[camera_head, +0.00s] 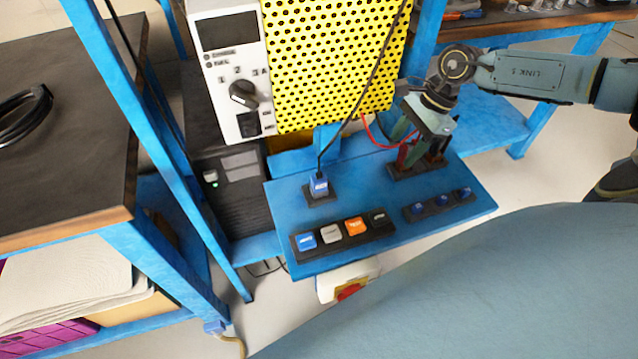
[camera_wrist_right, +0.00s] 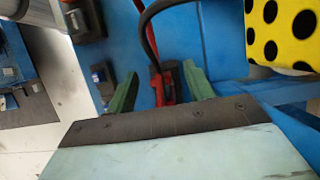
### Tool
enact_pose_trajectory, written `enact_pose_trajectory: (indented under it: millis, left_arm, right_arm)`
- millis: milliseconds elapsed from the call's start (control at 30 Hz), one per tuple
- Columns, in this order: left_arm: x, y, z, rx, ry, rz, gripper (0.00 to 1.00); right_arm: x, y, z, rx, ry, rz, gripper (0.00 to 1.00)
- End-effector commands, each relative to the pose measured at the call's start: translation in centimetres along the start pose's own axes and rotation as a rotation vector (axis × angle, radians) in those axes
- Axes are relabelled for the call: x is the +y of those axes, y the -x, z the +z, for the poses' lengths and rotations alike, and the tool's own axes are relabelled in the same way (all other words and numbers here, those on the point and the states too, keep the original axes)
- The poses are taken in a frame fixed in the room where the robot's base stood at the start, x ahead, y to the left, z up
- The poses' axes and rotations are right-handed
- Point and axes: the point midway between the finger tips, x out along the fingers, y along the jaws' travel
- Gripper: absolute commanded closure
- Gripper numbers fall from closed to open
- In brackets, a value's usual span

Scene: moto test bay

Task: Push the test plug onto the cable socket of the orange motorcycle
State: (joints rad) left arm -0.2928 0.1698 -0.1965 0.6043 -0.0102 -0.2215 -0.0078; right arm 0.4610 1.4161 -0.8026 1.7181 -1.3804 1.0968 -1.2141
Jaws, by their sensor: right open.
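A blue plug (camera_head: 319,187) on a black cable stands upright in a dark holder on the blue shelf (camera_head: 290,258); it looks like the test plug. My right gripper (camera_head: 412,150) points down over a black stand (camera_head: 421,168) at the right back of this shelf, apart from the plug. Its two green fingers are open in the right wrist view (camera_wrist_right: 160,84), one on each side of a red clip (camera_wrist_right: 163,88). Whether they touch the clip cannot be told. The orange motorcycle and its socket are not in view. My left gripper is not in view.
A row of blue, white, orange and black tiles (camera_head: 344,236) and a strip of dark blue pieces (camera_head: 438,206) lie along the shelf front. A yellow perforated panel (camera_head: 335,60) and a grey dial box (camera_head: 228,68) stand behind. A dark-topped workbench (camera_head: 70,150) is at left.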

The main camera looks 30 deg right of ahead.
Motion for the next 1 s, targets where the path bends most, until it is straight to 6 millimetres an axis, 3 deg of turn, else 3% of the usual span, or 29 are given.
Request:
enact_pose_trajectory:
  millis: [100, 600, 767, 1000]
  left_arm:
    - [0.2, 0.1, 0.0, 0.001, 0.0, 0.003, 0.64]
    - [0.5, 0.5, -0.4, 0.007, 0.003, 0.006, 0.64]
    - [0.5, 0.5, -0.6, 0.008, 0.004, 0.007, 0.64]
    - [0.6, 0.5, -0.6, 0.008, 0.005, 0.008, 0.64]
  right_arm:
    - [0.0, -1.0, 2.7, -0.005, 0.007, 0.001, 0.47]
    - [0.0, -5.1, 12.7, -0.004, 0.004, 0.001, 0.47]
    - [0.0, -5.9, 14.4, -0.003, 0.001, -0.001, 0.47]
    - [0.0, -6.1, 14.7, 0.0, -0.001, -0.001, 0.47]
